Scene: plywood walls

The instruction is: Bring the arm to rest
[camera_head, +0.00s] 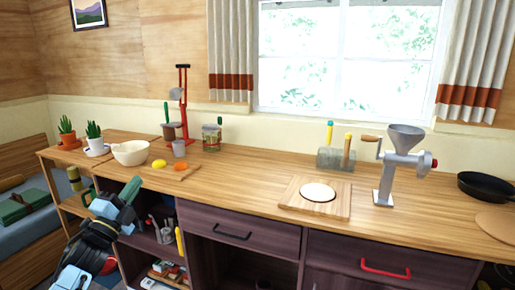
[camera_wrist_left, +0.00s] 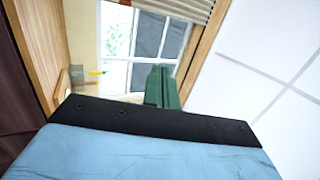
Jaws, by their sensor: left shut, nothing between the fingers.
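My left arm comes in at the lower left of the head view. Its left gripper (camera_head: 132,188) is raised in front of the open shelves at the left of the counter, pointing up and to the right. Its dark green fingers are shut with nothing between them. In the left wrist view the shut fingers (camera_wrist_left: 162,86) stand against the window, beyond the blue gripper body. They appear to touch nothing. My right gripper is in neither view.
The wooden counter (camera_head: 240,182) holds a white bowl (camera_head: 131,153), a red press (camera_head: 182,105), a board with flatbread (camera_head: 318,193), a grey grinder (camera_head: 400,160) and a black pan (camera_head: 486,186). A red drawer handle (camera_head: 385,270) sticks out at lower right.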

